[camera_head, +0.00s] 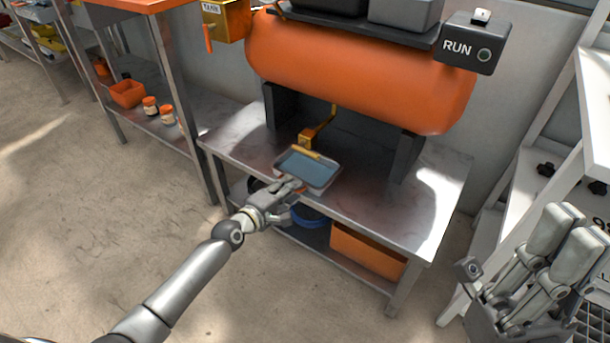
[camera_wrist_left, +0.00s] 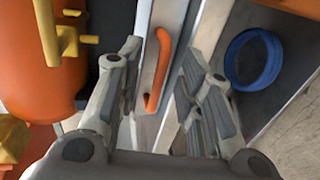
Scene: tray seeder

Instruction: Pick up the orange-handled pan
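The pan (camera_head: 308,168) is a shallow grey tray with a blue-grey inside, on the metal table under the orange tank. Its orange handle (camera_wrist_left: 161,75) shows in the left wrist view, running lengthwise between my open fingers. My left gripper (camera_wrist_left: 160,58) has clear gaps to the handle on both sides; I cannot tell its exact height over it. In the head view my left gripper (camera_head: 293,186) is at the pan's near edge and hides the handle. My right gripper (camera_head: 568,243) is at the lower right, far from the pan, with its fingers up and nothing visible in them.
The metal table (camera_head: 372,215) has free room right of the pan. A yellow spout (camera_head: 308,140) is just behind the pan, below the orange tank (camera_head: 360,78). On the lower shelf are a blue round container (camera_head: 309,217) and an orange bin (camera_head: 367,250). A white rack (camera_head: 560,180) stands right.

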